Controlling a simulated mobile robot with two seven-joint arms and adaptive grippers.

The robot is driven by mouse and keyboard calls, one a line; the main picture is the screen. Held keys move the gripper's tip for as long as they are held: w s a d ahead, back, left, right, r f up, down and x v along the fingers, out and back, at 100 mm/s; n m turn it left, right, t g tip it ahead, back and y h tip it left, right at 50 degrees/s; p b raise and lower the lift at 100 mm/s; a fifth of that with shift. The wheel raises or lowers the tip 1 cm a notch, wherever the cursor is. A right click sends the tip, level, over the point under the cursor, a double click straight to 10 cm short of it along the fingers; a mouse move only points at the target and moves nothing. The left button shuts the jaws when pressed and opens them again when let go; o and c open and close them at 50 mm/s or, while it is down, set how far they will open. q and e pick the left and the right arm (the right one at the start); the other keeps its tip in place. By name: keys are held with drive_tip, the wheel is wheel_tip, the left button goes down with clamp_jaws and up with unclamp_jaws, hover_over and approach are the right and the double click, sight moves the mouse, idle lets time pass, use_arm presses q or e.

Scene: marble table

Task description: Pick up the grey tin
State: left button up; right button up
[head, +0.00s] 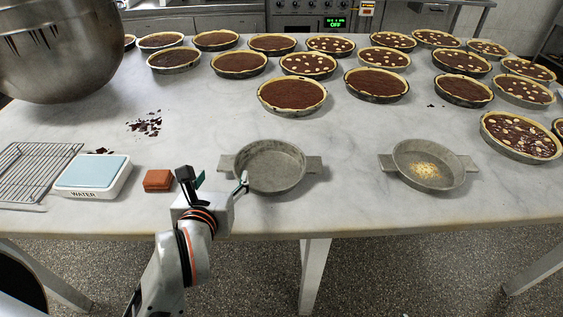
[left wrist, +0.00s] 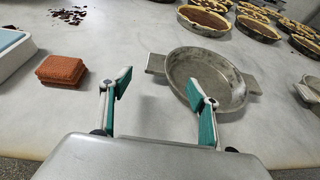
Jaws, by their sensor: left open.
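Two round grey tins with two side handles each stand near the front of the marble table. The left grey tin (head: 270,166) looks empty; it also shows right of centre in the left wrist view (left wrist: 207,80). The right grey tin (head: 420,164) has yellowish crumbs in it; only part of it shows at the right edge of the left wrist view. My left gripper (head: 214,181) is open and empty, over the front edge and left of the empty tin. In the left wrist view its fingers (left wrist: 158,84) are apart, the right one overlapping the tin's left side.
Several tarts fill the back and right. A large metal bowl (head: 60,50) stands back left. Marble between the two tins is clear.

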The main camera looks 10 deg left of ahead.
sight(229, 164)
use_arm(q)
drive_tip(key=shift+w+d+f, duration=0.1)
drive_tip(key=shift+w+d, duration=0.05)
drive_tip(key=shift+b+x, duration=0.95)
drive_tip(key=shift+b, duration=0.25)
drive_tip(key=shift+w+f+b, duration=0.2)
drive_tip(key=shift+w+b, duration=0.15)
drive_tip(key=shift+b, duration=0.1)
drive_tip(key=shift+w+a+f+b, duration=0.2)
drive_tip(key=shift+w+b, duration=0.05)
drive_tip(key=shift+b, duration=0.1)
drive_tip(key=shift+r+b+x, duration=0.15)
drive_tip(key=shift+b+x, duration=0.05)
drive_tip(key=shift+x, duration=0.85)
drive_tip(key=shift+r+b+x, duration=0.15)
drive_tip(key=shift+x, duration=0.9)
drive_tip(key=shift+w, duration=0.1)
drive_tip(key=c, duration=1.3)
